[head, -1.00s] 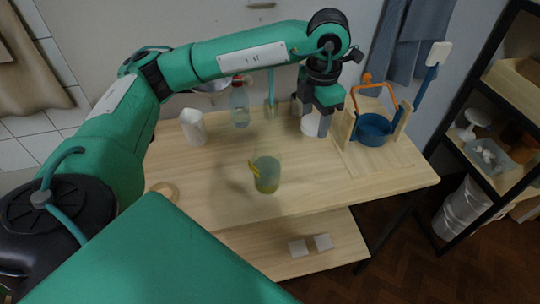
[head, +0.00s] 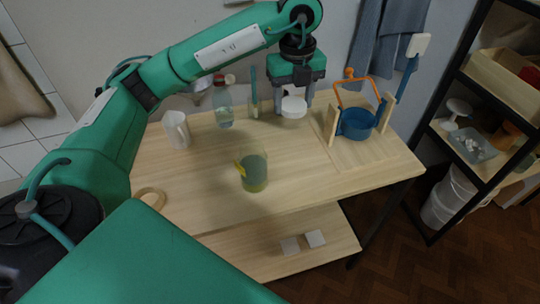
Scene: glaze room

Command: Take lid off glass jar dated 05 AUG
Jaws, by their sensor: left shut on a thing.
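My left gripper (head: 293,88) points down over the back of the wooden table. It is shut on a small white round piece (head: 294,108), which shows below and between its fingers. I cannot tell whether this piece is a lid or a small tub. A greenish see-through glass vessel (head: 254,175) with a yellow part on its left side stands upright near the front of the table, apart from the gripper. No lid shows on it. No date is readable on any vessel. My right gripper is not in view.
A wooden ring (head: 150,197) lies front left. The table's front right is clear.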

